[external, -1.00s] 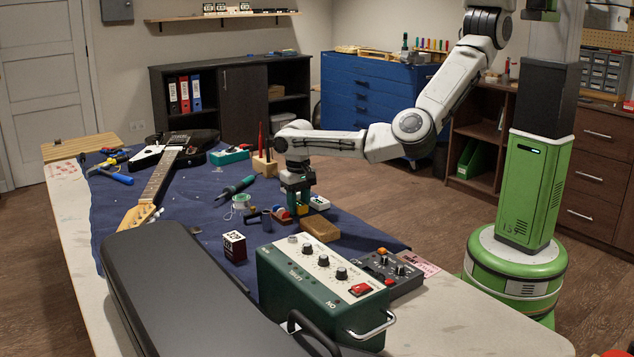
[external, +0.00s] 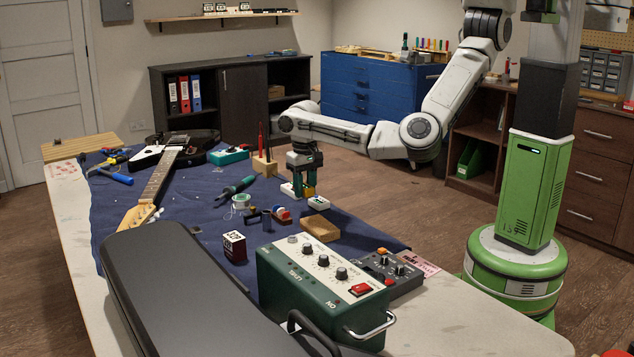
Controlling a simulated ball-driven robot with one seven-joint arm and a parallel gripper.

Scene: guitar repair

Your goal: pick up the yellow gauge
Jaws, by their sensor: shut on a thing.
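My gripper (external: 306,189) is above the blue mat (external: 350,232) near its far right edge, pointing down. It is shut on a small yellow thing (external: 309,191) that shows between and below its fingers. This looks like the yellow gauge, but most of it is hidden by the gripper. It appears held above the mat, though the exact gap is hard to judge.
A green amplifier-like unit (external: 318,285) and a black guitar case (external: 185,300) fill the near side.

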